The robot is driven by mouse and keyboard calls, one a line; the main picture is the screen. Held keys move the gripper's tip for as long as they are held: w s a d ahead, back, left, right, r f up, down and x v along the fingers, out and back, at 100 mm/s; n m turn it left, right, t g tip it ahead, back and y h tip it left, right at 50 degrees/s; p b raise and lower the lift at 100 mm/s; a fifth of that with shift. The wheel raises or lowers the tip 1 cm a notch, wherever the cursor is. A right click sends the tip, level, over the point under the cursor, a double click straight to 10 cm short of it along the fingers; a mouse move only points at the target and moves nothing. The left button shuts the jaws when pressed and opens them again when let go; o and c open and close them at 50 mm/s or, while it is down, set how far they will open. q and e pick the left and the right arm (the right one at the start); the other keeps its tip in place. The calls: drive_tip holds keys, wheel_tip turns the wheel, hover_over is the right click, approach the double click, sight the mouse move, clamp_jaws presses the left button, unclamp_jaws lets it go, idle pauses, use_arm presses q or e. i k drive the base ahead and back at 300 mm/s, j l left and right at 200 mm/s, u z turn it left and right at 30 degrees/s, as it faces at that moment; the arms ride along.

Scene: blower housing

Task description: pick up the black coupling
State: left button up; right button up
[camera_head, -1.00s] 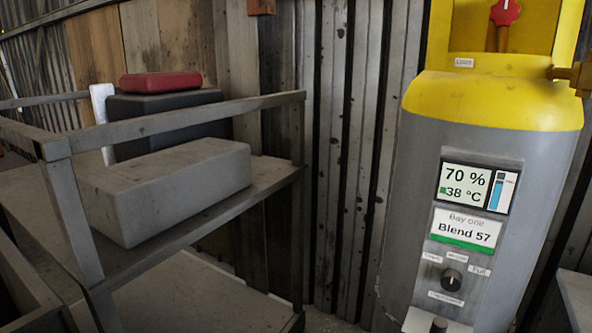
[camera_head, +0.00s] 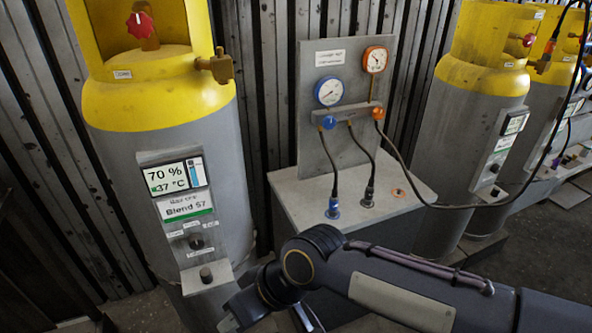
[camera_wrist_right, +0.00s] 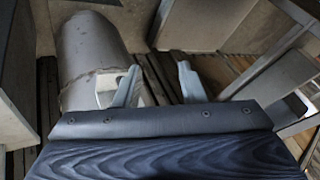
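A short black piece (camera_head: 206,274) stands on the small ledge of the left gas cylinder. I cannot tell for certain which one is the task's coupling. My right gripper (camera_wrist_right: 158,84) is open and empty in the right wrist view, fingers apart above the floor. My left gripper is out of view.
The left gas cylinder (camera_head: 160,110) with its display stands beside the gauge station (camera_head: 300,190). More cylinders (camera_head: 470,110) stand at the right. A hose (camera_head: 410,175) loops from the orange fitting to the right. Bare floor (camera_head: 540,240) shows at the lower right.

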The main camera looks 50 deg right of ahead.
sight(369, 190)
drive_tip(key=z, duration=2.4)
